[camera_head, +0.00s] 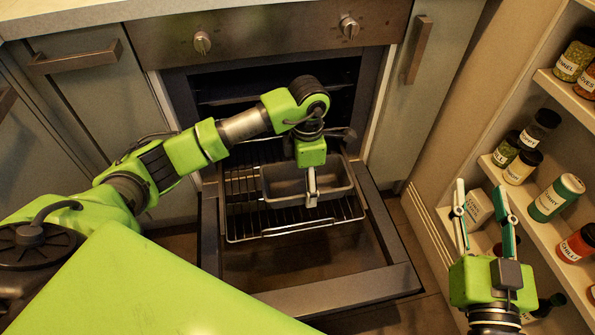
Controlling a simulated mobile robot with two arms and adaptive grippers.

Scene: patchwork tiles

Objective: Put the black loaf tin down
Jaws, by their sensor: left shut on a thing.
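The loaf tin (283,187), dark grey here, is upright at the wire oven rack (240,215), which is pulled out above the open oven door. My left gripper (311,193) points down and is shut on the tin's near long wall. I cannot tell whether the tin's base touches the rack or hangs just above it. My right gripper (479,190) is at the lower right, fingers apart and pointing up the picture, with nothing between them that I can see.
The open oven door (330,290) lies below the rack. At right, shelves (535,235) hold several spice jars (557,197), close to my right gripper. A small labelled box (478,208) shows behind its fingers. Rack space beside and in front of the tin is bare.

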